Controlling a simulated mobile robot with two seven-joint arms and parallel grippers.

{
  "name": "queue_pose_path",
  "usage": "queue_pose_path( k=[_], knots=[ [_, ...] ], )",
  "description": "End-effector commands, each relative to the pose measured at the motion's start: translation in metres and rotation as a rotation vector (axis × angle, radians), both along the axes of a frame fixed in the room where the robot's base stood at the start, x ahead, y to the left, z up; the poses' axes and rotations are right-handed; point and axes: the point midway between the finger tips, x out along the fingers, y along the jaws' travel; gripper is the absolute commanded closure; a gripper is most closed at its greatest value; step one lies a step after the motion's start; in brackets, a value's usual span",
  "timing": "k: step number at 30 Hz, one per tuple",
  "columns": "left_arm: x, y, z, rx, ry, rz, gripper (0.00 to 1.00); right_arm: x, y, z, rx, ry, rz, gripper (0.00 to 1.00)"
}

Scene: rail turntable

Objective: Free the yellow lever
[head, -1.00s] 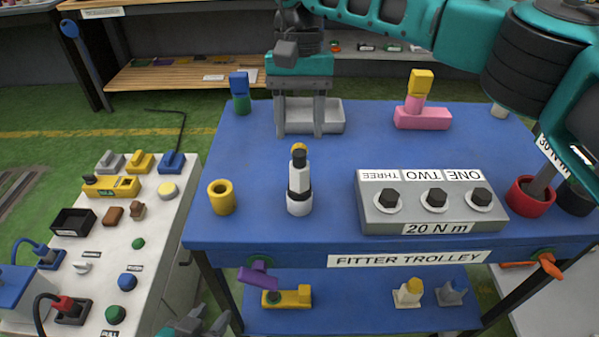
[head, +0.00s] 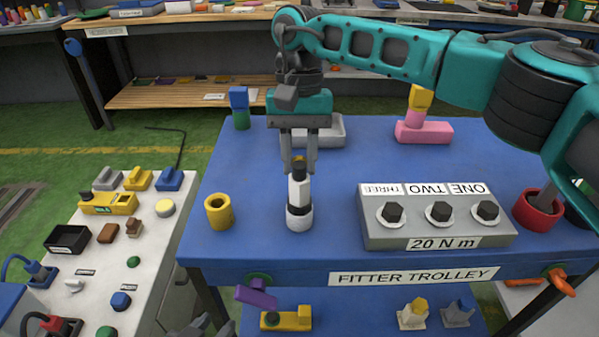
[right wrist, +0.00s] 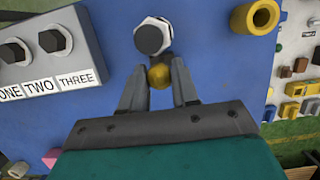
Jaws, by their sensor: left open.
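A yellow lever block (head: 138,179) stands between a grey one and a blue one on the white bench; I cannot tell what holds it. In front of it is a yellow housing (head: 108,203) with a black knob. My left gripper (head: 203,328) is open and empty at the bottom edge, partly cut off.
A yellow ring cup (head: 219,210) stands left of the tool. A grey 20 N m block (head: 430,232) with several hex bolts stands to its right. Red cup (head: 538,208) is at far right. A purple-handled yellow part (head: 288,319) lies below.

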Motion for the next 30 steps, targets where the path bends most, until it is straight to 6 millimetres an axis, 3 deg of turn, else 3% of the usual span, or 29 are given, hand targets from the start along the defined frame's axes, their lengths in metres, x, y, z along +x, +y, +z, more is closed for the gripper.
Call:
queue_pose_path(
  k=[5, 18, 30],
  knots=[
    [-0.001, 0.001, -0.001, 0.002, 0.002, 0.002, 0.57, 0.000, 0.000, 0.000, 0.000, 0.000, 0.000, 0.88],
    [-0.003, 0.002, 0.000, 0.002, 0.008, 0.003, 0.57, 0.016, 0.000, -0.002, -0.001, -0.002, -0.003, 0.87],
    [-0.003, 0.001, 0.000, -0.002, 0.008, 0.006, 0.57, 0.018, 0.000, -0.002, 0.000, -0.004, -0.002, 0.88]
  ],
)
